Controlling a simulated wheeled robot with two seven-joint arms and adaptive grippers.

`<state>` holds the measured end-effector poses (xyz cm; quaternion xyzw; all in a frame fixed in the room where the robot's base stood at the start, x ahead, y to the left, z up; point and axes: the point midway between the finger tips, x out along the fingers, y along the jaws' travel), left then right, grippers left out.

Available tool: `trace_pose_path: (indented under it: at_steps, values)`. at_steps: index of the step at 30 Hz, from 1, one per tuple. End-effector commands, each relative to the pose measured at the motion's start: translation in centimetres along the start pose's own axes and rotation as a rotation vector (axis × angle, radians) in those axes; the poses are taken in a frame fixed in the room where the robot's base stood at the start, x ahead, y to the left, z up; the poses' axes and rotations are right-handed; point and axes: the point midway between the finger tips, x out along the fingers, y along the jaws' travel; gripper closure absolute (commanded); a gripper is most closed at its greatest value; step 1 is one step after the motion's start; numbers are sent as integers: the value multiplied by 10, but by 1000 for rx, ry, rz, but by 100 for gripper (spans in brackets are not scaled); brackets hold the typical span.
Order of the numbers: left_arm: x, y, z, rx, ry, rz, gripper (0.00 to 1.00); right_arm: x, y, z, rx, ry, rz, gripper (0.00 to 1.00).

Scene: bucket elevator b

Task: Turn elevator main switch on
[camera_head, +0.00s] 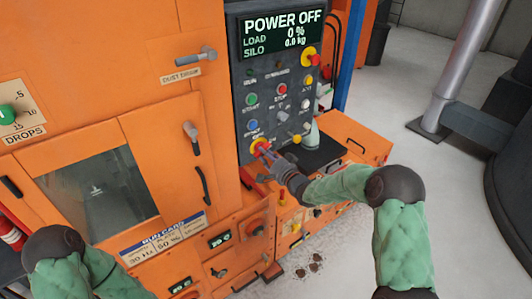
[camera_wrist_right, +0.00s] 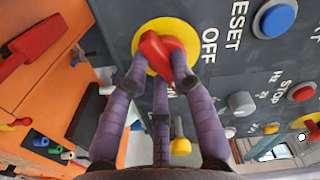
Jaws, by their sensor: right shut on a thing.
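The main switch (camera_wrist_right: 158,50) is a red knob on a round yellow plate, with the word OFF beside it in the right wrist view. In the head view the main switch (camera_head: 260,147) sits at the lower left of the dark control panel (camera_head: 262,101). My right gripper (camera_wrist_right: 160,75) is shut on the red knob, its purple fingers around it. In the head view my right gripper (camera_head: 272,158) reaches the switch and partly covers it. The display (camera_head: 283,32) reads POWER OFF. My left arm shows at the lower left, but its gripper is not visible.
A blue button (camera_wrist_right: 278,18), a grey knob (camera_wrist_right: 241,103) and a red button (camera_wrist_right: 301,91) are close by on the panel. A red and yellow stop button (camera_head: 312,59) is at the panel's upper right. An orange cabinet door (camera_head: 185,140) stands left. Open floor lies right.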

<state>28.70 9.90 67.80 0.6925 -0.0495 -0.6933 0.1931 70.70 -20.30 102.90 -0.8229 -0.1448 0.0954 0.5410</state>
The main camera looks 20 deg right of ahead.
Motion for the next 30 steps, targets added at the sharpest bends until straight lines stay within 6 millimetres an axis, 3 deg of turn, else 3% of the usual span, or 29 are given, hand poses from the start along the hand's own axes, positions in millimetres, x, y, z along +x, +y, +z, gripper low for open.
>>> trace_pose_path:
  at_steps: [15, 30]
  values:
    - [-15, 6, 1, 0, 0, 0, 60, 0, -1, 1, 353, 1, 2, 100]
    - [-18, 6, 1, 0, 0, 0, 60, 0, -1, 2, 426, 1, 2, 100]
